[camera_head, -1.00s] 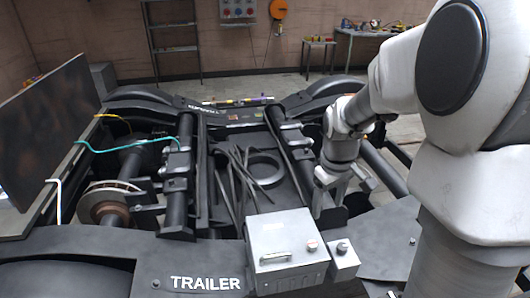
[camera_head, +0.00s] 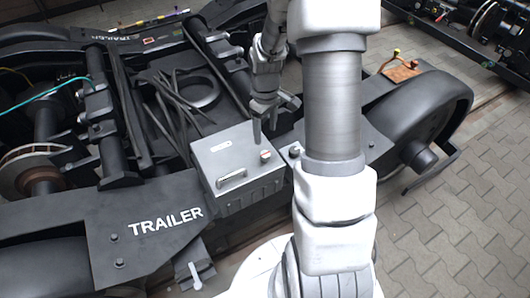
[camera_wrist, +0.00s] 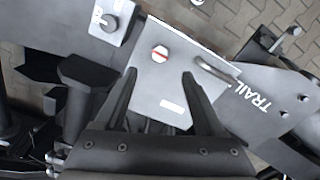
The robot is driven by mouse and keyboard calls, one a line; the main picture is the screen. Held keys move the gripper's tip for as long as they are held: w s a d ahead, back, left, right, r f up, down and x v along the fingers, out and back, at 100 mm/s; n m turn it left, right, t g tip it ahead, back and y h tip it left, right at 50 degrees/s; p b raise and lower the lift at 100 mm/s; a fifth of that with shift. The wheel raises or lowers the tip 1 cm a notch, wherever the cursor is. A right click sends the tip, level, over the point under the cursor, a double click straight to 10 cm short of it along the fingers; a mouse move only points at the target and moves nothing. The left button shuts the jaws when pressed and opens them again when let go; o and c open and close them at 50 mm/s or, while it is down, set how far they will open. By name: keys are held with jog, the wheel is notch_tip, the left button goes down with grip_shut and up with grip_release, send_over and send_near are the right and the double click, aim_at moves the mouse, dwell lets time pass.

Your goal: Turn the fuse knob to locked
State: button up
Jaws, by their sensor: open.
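A grey box (camera_head: 208,160) with a bar handle (camera_head: 231,180) stands on the dark bogie frame. A round knob (camera_head: 265,155) sits on its lid. I cannot tell from labels which is the fuse knob. My gripper (camera_wrist: 158,74) is open and empty above the lid, its fingertips pointing toward the red-lined knob and apart from it. In the head view my gripper (camera_head: 275,118) hangs just behind the knob.
The bar handle (camera_wrist: 217,70) rises near the right fingertip in the wrist view. Cables (camera_head: 165,105) and a ring (camera_head: 198,92) lie behind the box. A copper-coloured plate (camera_head: 401,71) lies on the right frame. Paving at right is clear.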

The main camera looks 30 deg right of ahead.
aim_at(265, 154)
notch_tip(265, 154, down, 10)
jog(key=shift+r+b, duration=0.1)
jog(key=shift+b, duration=0.85)
jog(key=shift+c, duration=0.2)
grip_shut()
